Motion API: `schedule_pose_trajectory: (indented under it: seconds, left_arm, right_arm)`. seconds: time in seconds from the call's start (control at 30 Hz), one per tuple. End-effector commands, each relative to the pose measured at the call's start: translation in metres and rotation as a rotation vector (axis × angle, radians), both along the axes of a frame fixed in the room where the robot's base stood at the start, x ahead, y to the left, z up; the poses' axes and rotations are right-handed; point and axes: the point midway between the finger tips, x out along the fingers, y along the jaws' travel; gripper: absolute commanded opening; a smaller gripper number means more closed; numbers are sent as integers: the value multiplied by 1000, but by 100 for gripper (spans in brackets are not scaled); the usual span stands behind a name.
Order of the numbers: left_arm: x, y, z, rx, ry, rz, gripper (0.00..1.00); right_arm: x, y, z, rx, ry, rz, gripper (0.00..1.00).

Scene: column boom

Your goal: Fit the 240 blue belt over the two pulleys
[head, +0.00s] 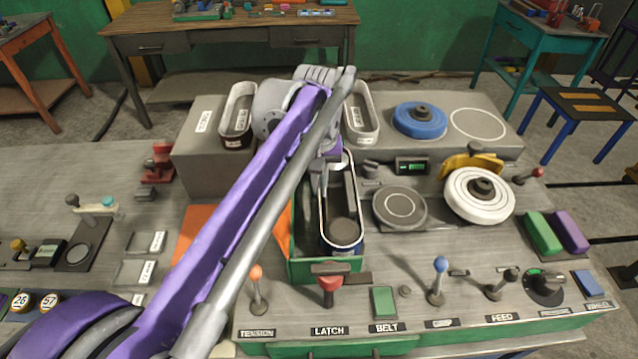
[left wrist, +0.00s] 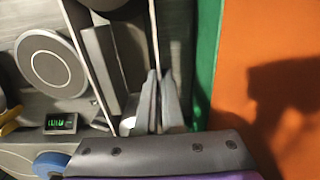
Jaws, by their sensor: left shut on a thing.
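The belt (head: 326,222) is a long loop with a pale rim and a dark blue outer side. It stands on edge in a green tray (head: 296,268); its pale edge also shows in the left wrist view (left wrist: 155,40). My left gripper (head: 319,190) is shut on the left wall of the belt, and its fingers show around that edge in the left wrist view (left wrist: 158,112). A grey disc (head: 400,206) and a white wheel with a dark hub (head: 467,204) sit right of the tray. I cannot tell which discs are the two pulleys. My right gripper is out of view.
Two more labelled belt loops stand on the raised grey block, one at left (head: 239,108) and one at right (head: 362,111). A blue wheel (head: 420,121) lies at the back right. Levers, including a blue-knobbed one (head: 439,270), and a red latch handle (head: 330,287) line the front.

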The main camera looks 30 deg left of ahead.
Motion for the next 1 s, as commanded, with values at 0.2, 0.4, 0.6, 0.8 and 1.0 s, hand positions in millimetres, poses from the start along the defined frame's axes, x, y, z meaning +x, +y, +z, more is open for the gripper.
schedule_pose_trajectory:
  seconds: [0.2,0.4,0.6,0.8,1.0]
  left_arm:
    - [-2,-1,-2,0,0,0,0]
    - [-2,-1,-2,0,0,0,12]
    - [-2,-1,-2,0,0,0,40]
    - [-2,-1,-2,0,0,0,46]
    - [-2,-1,-2,0,0,0,65]
  right_arm:
    - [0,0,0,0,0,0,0]
    - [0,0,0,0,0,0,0]
    - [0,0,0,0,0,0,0]
    - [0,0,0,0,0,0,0]
    - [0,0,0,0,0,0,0]
